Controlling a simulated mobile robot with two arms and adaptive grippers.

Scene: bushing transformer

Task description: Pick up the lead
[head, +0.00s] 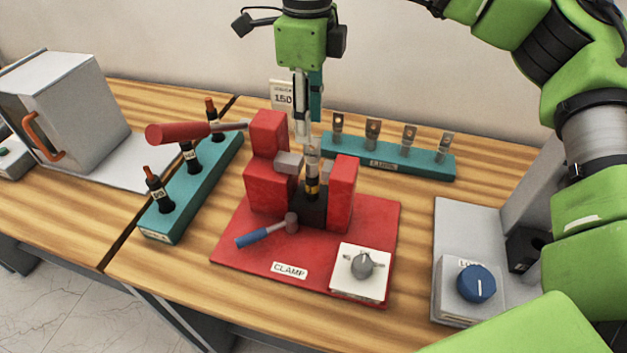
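Several metal-tipped pieces that look like leads (373,132) stand upright in a teal rack (430,168) behind and to the right of the clamp. My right gripper (306,138) points down over the red clamp (225,246), left of that rack and apart from its pieces. A slim grey part (312,160) with a dark, yellow-banded lower end stands upright between the clamp's red jaws, directly under the fingers. The fingers are seen nearly edge-on, so I cannot tell whether they grip this part. My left gripper is out of view.
A teal rack (165,226) with dark bushings stands left of the clamp. A red-handled lever (180,132) reaches over it. A grey box (70,105) is far left. A grey unit with a blue knob (476,284) stands right. Bare wood lies in front.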

